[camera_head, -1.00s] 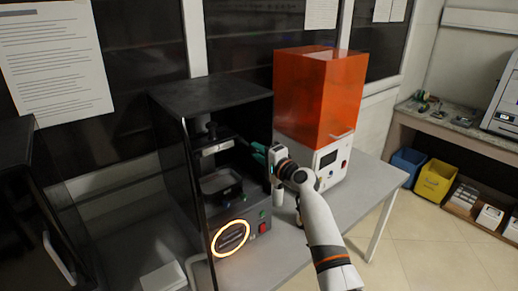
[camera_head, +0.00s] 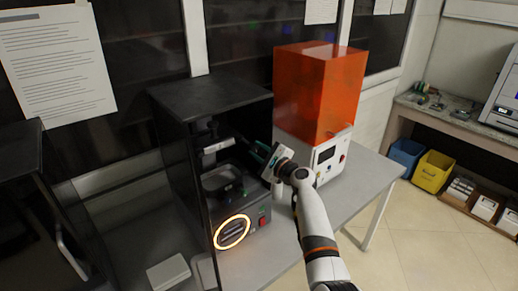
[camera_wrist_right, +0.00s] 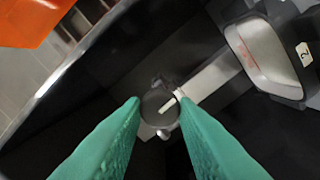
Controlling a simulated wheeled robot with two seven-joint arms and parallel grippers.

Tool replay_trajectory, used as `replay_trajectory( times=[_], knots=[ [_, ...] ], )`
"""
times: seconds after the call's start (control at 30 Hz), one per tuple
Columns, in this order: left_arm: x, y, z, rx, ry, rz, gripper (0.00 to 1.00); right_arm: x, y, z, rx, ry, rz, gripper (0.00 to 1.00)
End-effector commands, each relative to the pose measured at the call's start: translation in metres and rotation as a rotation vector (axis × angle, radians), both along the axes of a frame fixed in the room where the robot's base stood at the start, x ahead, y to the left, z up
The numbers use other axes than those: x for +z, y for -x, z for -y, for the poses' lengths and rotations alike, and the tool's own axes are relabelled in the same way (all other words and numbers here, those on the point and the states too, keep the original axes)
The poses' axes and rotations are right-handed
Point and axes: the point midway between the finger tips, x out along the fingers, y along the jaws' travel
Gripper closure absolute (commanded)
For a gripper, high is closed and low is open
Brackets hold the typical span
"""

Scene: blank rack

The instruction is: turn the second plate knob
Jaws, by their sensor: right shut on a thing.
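A dark round knob (camera_wrist_right: 158,104) with a pale bar on it shows between the green fingertips of my right gripper (camera_wrist_right: 160,112) in the right wrist view. The gripper is shut on it. A metal arm runs from the knob to a grey plate (camera_wrist_right: 262,55) with a small white label. In the head view the plate (camera_head: 216,146) hangs inside the open black printer (camera_head: 205,95), above a tray (camera_head: 220,180). My right gripper (camera_head: 257,155) reaches in from the printer's right side there; the knob is hidden. My left gripper is not in view.
An orange-hooded machine (camera_head: 318,92) stands close behind and right of my right wrist, on the grey table (camera_head: 345,200). The printer's base has a glowing ring (camera_head: 232,232) and a red switch (camera_head: 262,221). A white box (camera_head: 168,272) is at the lower left.

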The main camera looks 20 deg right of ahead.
Motion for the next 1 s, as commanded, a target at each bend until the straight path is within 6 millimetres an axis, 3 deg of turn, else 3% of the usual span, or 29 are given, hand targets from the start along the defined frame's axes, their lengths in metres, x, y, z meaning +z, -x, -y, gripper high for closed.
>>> replay_trajectory(
  times=[0.6,0.63,0.73,1.0],
  knots=[
    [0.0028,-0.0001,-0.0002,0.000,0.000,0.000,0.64,-0.0011,0.0002,0.0001,0.000,-0.041,-0.016,0.96],
    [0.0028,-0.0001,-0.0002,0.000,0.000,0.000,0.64,-0.0011,0.0002,0.0001,0.000,-0.041,-0.016,0.72],
    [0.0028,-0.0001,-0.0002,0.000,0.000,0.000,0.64,-0.0009,0.0001,0.0000,0.000,-0.041,-0.016,0.55],
    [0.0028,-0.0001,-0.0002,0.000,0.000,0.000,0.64,-0.0003,0.0002,0.0002,0.000,-0.040,-0.015,0.52]
  ],
)
